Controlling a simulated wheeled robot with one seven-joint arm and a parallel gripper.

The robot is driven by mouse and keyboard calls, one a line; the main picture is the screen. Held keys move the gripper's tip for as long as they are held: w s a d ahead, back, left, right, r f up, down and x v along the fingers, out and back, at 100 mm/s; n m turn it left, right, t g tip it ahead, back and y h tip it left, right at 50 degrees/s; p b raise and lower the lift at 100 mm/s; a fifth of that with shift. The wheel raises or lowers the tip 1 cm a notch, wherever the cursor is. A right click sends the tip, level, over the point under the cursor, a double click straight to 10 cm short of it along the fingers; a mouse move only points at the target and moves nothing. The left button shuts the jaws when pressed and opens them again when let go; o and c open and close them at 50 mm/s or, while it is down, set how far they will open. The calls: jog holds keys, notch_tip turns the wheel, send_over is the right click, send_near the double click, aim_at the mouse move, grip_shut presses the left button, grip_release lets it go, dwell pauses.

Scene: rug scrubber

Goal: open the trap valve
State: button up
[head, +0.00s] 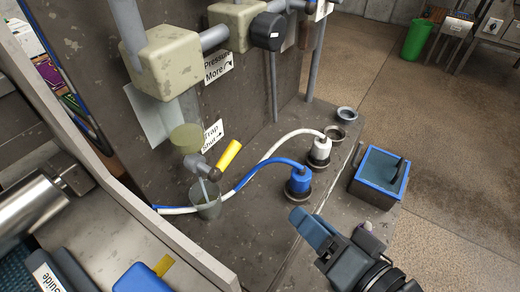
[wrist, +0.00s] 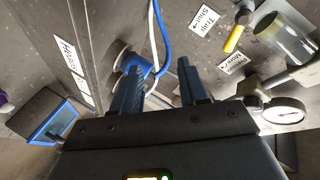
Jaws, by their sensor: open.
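The trap valve (head: 202,166) is a grey body with a yellow lever handle (head: 230,154) on the wall unit, beside a label (head: 212,135) reading "Trap" and "Shut" with an arrow. The lever slants up to the right. Below the valve is a grey cup (head: 208,205). In the wrist view the yellow handle (wrist: 234,39) is at the upper right, near the label (wrist: 208,22). My gripper (head: 312,228) is right of and below the valve in the head view, apart from it. The wrist view shows my gripper (wrist: 158,66) with fingers spread and nothing between them.
A blue-rimmed tub (head: 368,185) is at the right. A pressure knob (head: 268,31) is above. A gauge (wrist: 284,111) shows in the wrist view.

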aim_at(233, 157)
jog(key=w+a+r+y, duration=0.1)
jog(key=a+r, duration=0.1)
jog(key=a, duration=0.1)
jog(key=w+a+r+y, duration=0.1)
jog(key=w+a+r, duration=0.1)
jog(key=a+r, duration=0.1)
jog(key=w+a+r+g+y+b, duration=0.1)
jog(key=a+r+y, duration=0.1)
jog(key=a+r, duration=0.1)
jog(key=shift+w+m, duration=0.3)
jog(key=shift+w, duration=0.05)
jog(key=x, duration=0.7)
jog(key=shift+w+a+f+p, duration=0.15)
jog(key=shift+a+f+p, duration=0.05)
jog(key=shift+p, duration=0.1)
grip_shut()
